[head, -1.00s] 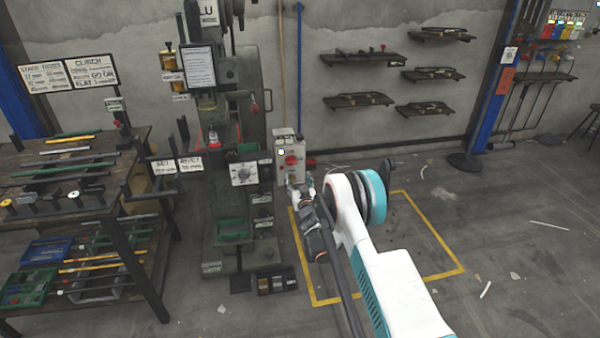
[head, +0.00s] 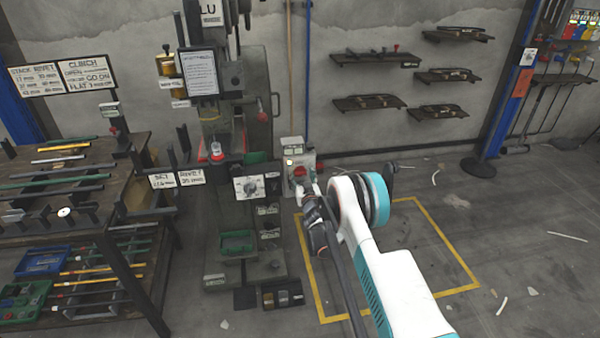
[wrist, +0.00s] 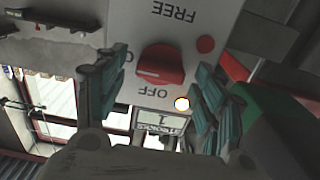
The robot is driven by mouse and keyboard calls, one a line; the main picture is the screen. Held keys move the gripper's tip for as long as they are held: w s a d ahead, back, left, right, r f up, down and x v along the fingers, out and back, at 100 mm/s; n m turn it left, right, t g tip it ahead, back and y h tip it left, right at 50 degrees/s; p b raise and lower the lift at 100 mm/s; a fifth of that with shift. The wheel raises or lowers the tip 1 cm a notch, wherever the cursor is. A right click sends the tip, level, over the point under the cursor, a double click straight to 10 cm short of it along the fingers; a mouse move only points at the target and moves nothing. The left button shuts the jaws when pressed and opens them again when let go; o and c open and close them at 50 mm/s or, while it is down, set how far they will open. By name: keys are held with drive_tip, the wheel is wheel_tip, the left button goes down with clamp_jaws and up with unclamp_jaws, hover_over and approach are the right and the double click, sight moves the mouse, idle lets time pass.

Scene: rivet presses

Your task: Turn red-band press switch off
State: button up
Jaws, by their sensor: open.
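The press (head: 262,110) stands left of centre in the head view, with a red part (head: 215,150) near its work point. A pale switch box (head: 297,150) with a red knob (head: 300,171) is at its right side. In the wrist view the red rotary knob (wrist: 160,66) sits on the pale panel, with upside-down words FREE above and OFF below it. My gripper (wrist: 162,100) is open, one finger on each side of the knob. Contact with the knob cannot be told. A small lit lamp (wrist: 182,104) shows near OFF.
A rack (head: 80,225) with rods and bins stands at the left. Wall shelves (head: 370,102) hang behind, to the right. A yellow floor outline (head: 445,246) surrounds mostly clear floor under my arm. A red dot (wrist: 205,44) is on the panel.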

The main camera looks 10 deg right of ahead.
drive_tip(key=shift+w, duration=0.25)
drive_tip(key=c, duration=1.1)
drive_tip(key=shift+o, duration=0.2)
